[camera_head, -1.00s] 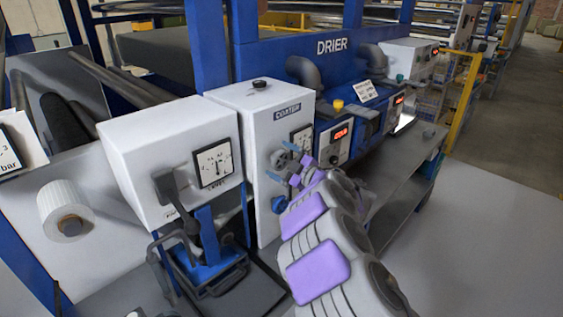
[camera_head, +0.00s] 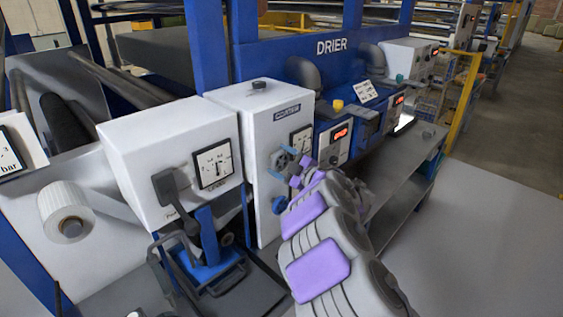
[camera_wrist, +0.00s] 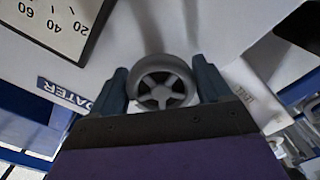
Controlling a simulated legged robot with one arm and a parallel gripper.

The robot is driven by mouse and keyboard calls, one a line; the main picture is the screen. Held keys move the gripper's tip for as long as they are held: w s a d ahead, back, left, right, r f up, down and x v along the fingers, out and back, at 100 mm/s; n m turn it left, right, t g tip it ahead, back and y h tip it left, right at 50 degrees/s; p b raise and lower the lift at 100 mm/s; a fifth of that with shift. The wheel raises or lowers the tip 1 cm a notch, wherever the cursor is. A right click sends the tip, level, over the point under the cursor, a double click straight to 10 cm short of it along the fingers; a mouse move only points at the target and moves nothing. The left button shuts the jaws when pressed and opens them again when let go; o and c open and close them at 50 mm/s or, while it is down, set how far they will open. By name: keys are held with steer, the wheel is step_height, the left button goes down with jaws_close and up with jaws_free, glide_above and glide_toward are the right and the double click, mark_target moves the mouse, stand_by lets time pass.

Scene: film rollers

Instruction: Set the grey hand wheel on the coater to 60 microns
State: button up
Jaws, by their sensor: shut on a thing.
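The white coater box (camera_head: 262,110) stands at the middle of the head view, beside the drier. The grey hand wheel (camera_wrist: 162,83), spoked, is on its front face below a dial. My gripper (camera_wrist: 163,88) is shut on the wheel, with one finger on each side of the rim. The gripper also shows small at the wheel in the head view (camera_head: 288,163). The coater dial (camera_wrist: 52,22) is partly in the wrist view, upside down, with 20, 40 and 60 legible. Its needle cannot be read in either view.
A white box with a gauge (camera_head: 213,165) and a black lever stands left of the coater. The blue drier (camera_head: 340,85) with red displays and a grey bench (camera_head: 400,165) lie to the right. Open floor is at far right.

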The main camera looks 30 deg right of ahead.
steer(key=o, duration=1)
steer(key=shift+s, duration=0.1)
steer(key=shift+p+v, duration=0.95)
steer(key=shift+v, duration=7.65)
steer(key=shift+d, duration=0.1)
